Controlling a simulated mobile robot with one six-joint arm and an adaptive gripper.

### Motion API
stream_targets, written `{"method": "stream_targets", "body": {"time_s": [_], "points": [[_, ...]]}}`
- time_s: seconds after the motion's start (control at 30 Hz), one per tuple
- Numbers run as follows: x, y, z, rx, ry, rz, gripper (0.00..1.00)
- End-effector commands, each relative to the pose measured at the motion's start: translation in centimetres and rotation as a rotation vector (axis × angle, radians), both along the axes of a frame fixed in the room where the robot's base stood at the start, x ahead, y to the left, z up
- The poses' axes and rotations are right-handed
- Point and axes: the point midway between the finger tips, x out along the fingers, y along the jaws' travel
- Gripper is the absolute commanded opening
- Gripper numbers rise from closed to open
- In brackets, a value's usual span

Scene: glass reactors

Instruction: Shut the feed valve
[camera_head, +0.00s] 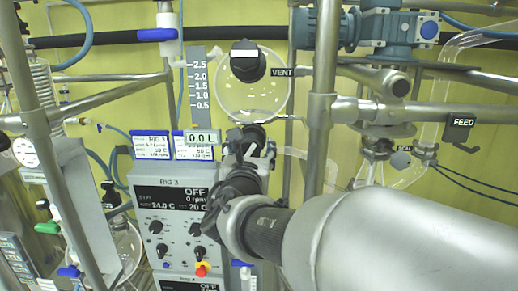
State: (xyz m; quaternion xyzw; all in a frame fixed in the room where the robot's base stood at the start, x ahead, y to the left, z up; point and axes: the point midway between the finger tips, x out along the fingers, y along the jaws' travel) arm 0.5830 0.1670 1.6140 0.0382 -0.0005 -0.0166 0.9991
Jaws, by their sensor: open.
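A dark tag reading FEED (461,124) hangs at the right from a horizontal metal pipe. A round glass vessel (252,97) with a black cap (247,62) sits at upper centre, beside a VENT label. My arm reaches in from the lower right. My gripper (252,138) is open, just below the glass vessel. A small pale piece shows between its dark parts, and I cannot tell whether they touch. The feed valve cannot be made out with certainty; part of the area below the vessel is hidden behind my gripper and wrist.
A control panel (165,203) marked RIG 3 reads OFF and stands left of my wrist. A level scale (198,88) and a 0.0 L display (202,137) are close to my gripper. Metal posts (322,100) and pipes crowd both sides. A blue-grey motor (398,30) is above right.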

Motion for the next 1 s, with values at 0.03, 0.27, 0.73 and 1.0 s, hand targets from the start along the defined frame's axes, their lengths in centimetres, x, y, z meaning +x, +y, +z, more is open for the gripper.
{"method": "stream_targets", "body": {"time_s": [0.03, 0.27, 0.73, 1.0], "points": [[0.02, 0.00, 0.00, 0.000, 0.000, 0.000, 0.61], [-0.01, -0.01, 0.00, 0.000, 0.000, 0.000, 0.55], [-0.03, -0.01, 0.01, 0.000, 0.000, -0.001, 0.24], [-0.03, -0.01, -0.04, 0.007, -0.001, -0.001, 0.16]]}}
